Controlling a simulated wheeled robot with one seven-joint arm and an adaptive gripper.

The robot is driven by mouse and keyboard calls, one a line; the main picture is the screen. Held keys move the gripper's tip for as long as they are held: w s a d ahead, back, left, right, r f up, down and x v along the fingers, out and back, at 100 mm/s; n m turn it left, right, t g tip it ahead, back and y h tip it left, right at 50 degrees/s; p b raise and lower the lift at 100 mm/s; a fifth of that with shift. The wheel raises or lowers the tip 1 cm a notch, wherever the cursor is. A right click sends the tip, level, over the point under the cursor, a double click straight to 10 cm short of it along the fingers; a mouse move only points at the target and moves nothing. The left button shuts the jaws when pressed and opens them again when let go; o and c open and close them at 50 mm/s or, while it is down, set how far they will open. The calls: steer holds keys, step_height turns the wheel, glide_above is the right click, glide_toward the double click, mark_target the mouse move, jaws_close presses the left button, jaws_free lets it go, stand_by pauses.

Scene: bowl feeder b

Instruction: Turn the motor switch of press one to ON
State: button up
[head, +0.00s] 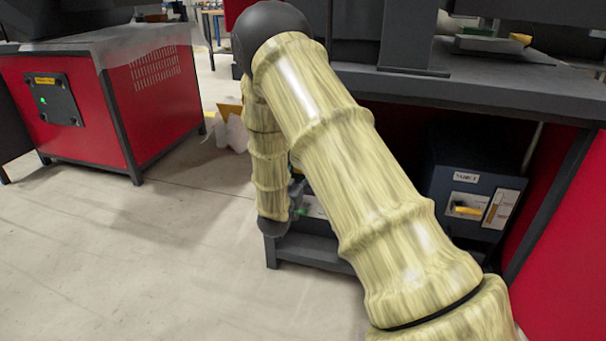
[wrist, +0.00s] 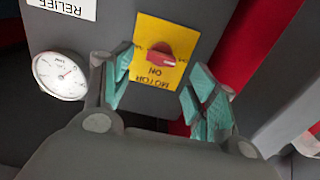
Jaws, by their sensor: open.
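The motor switch is a red knob (wrist: 160,54) on a yellow plate (wrist: 148,30) in the wrist view. The plate's words MOTOR and ON appear upside down, with ON just below the knob. The knob's grip lies roughly sideways in the picture. My gripper (wrist: 161,76) is open, with one green finger to each side of the plate and the knob between them, farther off. The fingers look empty, and I cannot see contact with the knob. In the head view my own arm hides most of the gripper and the switch.
In the wrist view a round gauge (wrist: 61,75) and a RELIEF label (wrist: 66,7) are at left, and a red panel (wrist: 242,55) is at right. In the head view a dark labelled box (head: 440,185) stands under the bench (head: 480,85). Open floor (head: 150,260) lies left.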

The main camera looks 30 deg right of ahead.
steer(key=shift+b+x, duration=0.95)
steer(key=shift+x, duration=1.65)
steer(key=c, duration=1)
